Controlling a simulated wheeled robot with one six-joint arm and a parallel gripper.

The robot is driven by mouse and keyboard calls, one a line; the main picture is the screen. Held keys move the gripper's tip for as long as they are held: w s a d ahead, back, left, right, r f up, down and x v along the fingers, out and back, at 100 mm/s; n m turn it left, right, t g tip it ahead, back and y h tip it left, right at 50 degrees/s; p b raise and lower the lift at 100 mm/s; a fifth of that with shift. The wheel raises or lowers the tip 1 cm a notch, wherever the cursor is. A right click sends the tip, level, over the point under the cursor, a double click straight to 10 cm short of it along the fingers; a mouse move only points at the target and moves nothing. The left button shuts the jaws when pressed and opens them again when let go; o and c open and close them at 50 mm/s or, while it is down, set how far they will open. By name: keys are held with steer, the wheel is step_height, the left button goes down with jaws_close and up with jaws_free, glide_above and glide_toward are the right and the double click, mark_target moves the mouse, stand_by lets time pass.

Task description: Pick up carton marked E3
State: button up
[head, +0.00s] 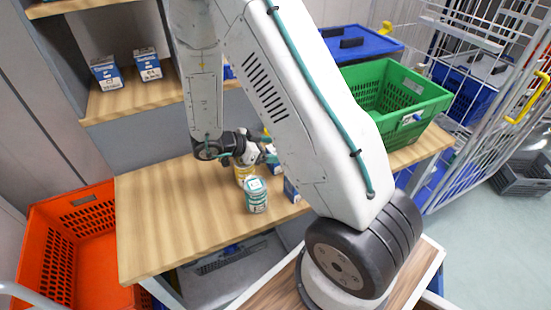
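No E3 mark can be read on any carton in the head view. Two blue and white cartons stand upright on the left shelf, one (105,73) left of the other (147,65). On the wooden table, a blue carton (291,190) stands partly hidden behind my arm, and another blue and white item (274,163) shows near my gripper.
A green crate (424,108) stands on the table's right part, with a blue tote (365,45) behind it. An orange tote (62,205) is at the left. A wire cage trolley (475,55) stands at the right. The table's left part is clear.

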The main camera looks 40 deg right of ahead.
steer(key=shift+s+d+f, duration=0.1)
steer(key=shift+d+f, duration=0.1)
steer(key=shift+d, duration=0.1)
steer(key=c, duration=1.3)
steer(key=shift+r, duration=0.1)
